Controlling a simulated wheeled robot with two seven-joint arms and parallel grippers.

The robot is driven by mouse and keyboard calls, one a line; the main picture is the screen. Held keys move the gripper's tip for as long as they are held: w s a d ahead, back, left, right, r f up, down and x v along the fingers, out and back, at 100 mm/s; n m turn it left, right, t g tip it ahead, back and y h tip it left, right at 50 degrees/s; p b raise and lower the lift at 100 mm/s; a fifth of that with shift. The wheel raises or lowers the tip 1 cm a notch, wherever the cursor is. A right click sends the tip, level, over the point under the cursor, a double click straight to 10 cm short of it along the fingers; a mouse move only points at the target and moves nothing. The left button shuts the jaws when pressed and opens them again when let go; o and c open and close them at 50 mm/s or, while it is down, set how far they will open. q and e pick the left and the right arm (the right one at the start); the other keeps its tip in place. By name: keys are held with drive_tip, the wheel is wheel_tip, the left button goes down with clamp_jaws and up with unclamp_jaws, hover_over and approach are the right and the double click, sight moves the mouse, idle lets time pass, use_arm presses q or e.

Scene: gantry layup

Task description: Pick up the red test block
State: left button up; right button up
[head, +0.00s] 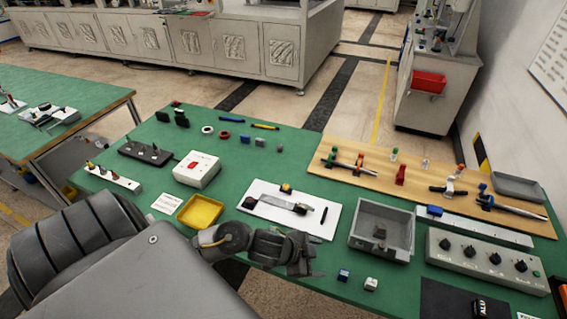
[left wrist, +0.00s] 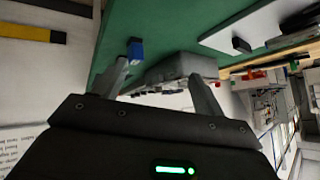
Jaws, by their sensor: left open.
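I cannot make out a clear red test block. A red upright piece (head: 400,174) stands on the wooden board at the right; I cannot tell whether it is the block. My left gripper (head: 312,262) is open and appears empty over the front edge of the green table. It is far in front of the red piece. A small blue block (head: 344,274) and a white block (head: 371,284) lie to its right. In the left wrist view, the blue block (left wrist: 135,50) appears beyond one fingertip of my open left gripper (left wrist: 160,72). My right gripper is out of view.
A grey bin (head: 356,246) holding a dark block stands right of my gripper. A white board (head: 258,211) with metal parts lies behind it. A yellow tray (head: 183,214) is to the left. A grey control panel (head: 450,262) stands at the right.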

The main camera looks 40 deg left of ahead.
use_arm(q)
drive_tip(key=s+a+r+m+g, duration=0.2)
drive_tip(key=a+g, duration=0.1)
drive_tip(key=a, duration=0.4)
drive_tip(key=s+a+r+m+g, duration=0.1)
drive_tip(key=a+r+m+g, duration=0.15)
drive_tip(key=a, duration=0.55)
drive_tip(key=shift+n+g, duration=0.35)
drive_tip(key=shift+g, duration=0.1)
drive_tip(key=p+x, duration=0.1)
drive_tip(key=x, duration=0.5)
drive_tip(key=shift+s+d+f, duration=0.15)
drive_tip(key=shift+d+f, duration=0.05)
drive_tip(key=shift+f, duration=0.05)
drive_tip(key=shift+d+f+p, duration=0.2)
drive_tip(key=shift+f+p, duration=0.1)
drive_tip(key=shift+p, duration=0.05)
drive_tip(key=x, duration=0.1)
drive_tip(key=p+x, duration=0.1)
drive_tip(key=x, duration=0.1)
drive_tip(key=shift+d+f, duration=0.2)
drive_tip(key=shift+f, duration=0.1)
drive_tip(key=shift+d+f, duration=0.1)
drive_tip(key=shift+f, duration=0.3)
drive_tip(key=c, duration=1.3)
drive_tip(key=shift+r, duration=0.15)
